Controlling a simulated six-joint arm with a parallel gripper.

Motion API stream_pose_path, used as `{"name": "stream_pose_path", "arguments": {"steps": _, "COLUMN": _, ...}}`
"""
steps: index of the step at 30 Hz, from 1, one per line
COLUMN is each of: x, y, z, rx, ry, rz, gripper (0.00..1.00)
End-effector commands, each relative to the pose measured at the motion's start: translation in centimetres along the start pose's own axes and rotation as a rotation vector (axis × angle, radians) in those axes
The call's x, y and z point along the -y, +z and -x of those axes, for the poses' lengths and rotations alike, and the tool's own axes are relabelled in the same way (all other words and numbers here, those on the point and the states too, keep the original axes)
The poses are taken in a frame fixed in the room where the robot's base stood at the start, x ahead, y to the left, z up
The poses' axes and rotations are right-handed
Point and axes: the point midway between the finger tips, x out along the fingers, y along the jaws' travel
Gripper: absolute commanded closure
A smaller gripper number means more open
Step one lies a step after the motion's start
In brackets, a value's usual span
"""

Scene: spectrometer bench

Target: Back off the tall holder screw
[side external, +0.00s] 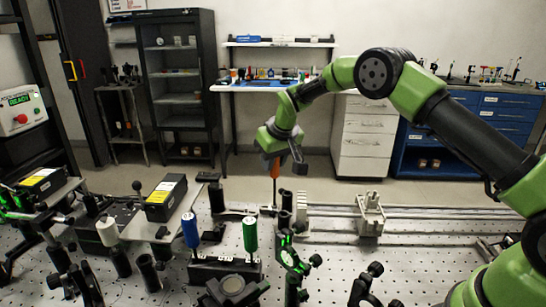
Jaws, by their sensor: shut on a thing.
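My gripper (276,153) is shut on a screwdriver with an orange handle (275,168). The screwdriver is upright, with its thin dark shaft (275,193) pointing down. The shaft's tip is near several dark posts and holders (286,200) at the middle of the bench. I cannot tell whether the tip touches a screw. The tall holder and its screw cannot be made out for certain among these small parts.
A dark rack (225,270) in front holds a blue-handled driver (190,230) and a green-handled driver (250,235). Black optic mounts (292,262) crowd the front middle. A pale carriage (370,213) sits on the rail at right. Perforated bench (440,265) is clearer at right.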

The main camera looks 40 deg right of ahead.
Motion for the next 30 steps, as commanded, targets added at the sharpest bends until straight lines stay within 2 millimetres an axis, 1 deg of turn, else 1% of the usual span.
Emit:
{"name": "stream_pose_path", "arguments": {"steps": 4, "x": 0.0, "y": 0.1, "z": -0.3, "rx": -0.001, "ry": 0.0, "rz": 0.001, "gripper": 1.0}}
{"name": "stream_pose_path", "arguments": {"steps": 14, "x": 0.0, "y": 0.1, "z": -0.3, "rx": -0.002, "ry": 0.0, "rz": 0.001, "gripper": 1.0}}
{"name": "stream_pose_path", "arguments": {"steps": 17, "x": 0.0, "y": 0.0, "z": -0.1, "rx": -0.002, "ry": 0.0, "rz": 0.0, "gripper": 1.0}}
{"name": "stream_pose_path", "arguments": {"steps": 25, "x": 0.0, "y": -0.5, "z": 1.1, "rx": -0.003, "ry": 0.0, "rz": 0.001, "gripper": 1.0}}
{"name": "stream_pose_path", "arguments": {"steps": 30, "x": 0.0, "y": -0.6, "z": 1.4, "rx": -0.002, "ry": 0.002, "rz": -0.003, "gripper": 1.0}}
